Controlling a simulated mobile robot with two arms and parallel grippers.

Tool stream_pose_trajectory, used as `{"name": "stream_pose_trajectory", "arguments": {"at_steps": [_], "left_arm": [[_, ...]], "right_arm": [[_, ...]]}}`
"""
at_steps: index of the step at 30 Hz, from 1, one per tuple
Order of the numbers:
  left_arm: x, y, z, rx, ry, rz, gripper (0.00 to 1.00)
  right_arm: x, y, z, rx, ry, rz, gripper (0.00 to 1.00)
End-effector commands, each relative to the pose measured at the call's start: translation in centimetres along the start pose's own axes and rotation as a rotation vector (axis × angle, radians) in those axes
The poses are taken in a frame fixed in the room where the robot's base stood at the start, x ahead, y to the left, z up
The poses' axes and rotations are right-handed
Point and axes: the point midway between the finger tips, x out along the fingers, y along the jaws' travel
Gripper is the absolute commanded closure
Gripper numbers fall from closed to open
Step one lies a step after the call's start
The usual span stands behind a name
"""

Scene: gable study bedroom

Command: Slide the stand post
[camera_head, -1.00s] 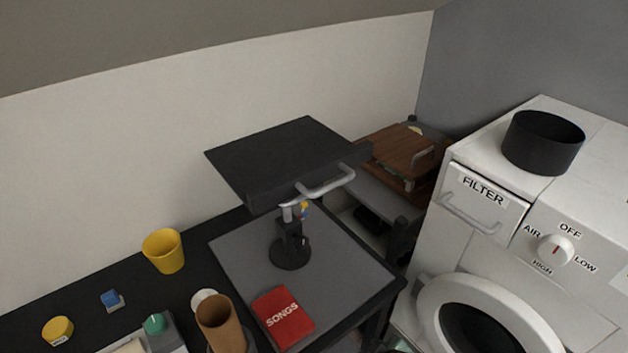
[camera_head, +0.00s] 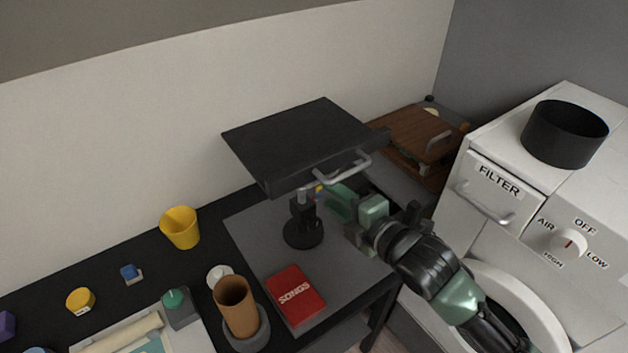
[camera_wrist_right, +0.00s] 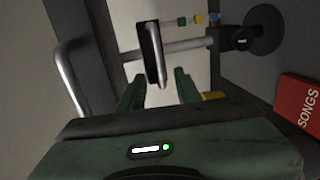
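The black stand has a flat desk top (camera_head: 305,145) with a silver handle (camera_head: 345,168) on its front edge. Its post (camera_head: 303,195) rises from a round black base (camera_head: 304,233). In the right wrist view the silver post (camera_wrist_right: 185,47) runs sideways, with a dark and silver loop-shaped grip (camera_wrist_right: 153,55) on it. My right gripper (camera_head: 332,193) is beside the post, under the desk top. The wrist view shows its green fingers (camera_wrist_right: 158,85) apart, with the grip's lower end in line with the gap; I cannot tell whether they touch it. My left gripper is out of view.
A red songs book (camera_head: 295,294) lies in front of the base. A brown cup (camera_head: 237,305) and a yellow cup (camera_head: 180,228) stand to the left. A white machine (camera_head: 510,195) is at the right. A brown wooden case (camera_head: 412,135) lies behind.

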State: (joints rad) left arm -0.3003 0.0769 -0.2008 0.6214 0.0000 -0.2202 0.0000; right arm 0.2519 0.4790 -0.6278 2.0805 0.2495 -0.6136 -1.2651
Motion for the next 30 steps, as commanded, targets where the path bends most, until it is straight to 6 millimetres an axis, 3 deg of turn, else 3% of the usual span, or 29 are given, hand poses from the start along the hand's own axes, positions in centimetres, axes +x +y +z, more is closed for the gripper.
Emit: {"name": "stream_pose_trajectory", "arguments": {"at_steps": [15,26,30], "left_arm": [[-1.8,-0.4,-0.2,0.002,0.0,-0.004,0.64],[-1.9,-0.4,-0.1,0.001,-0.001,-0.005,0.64],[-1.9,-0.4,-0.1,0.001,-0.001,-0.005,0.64]], "right_arm": [[6.8,0.1,0.0,0.002,0.0,0.0,0.66],[7.5,0.0,0.0,0.001,0.0,-0.001,0.66],[7.5,-0.1,0.0,0.002,0.0,-0.001,1.0]]}}
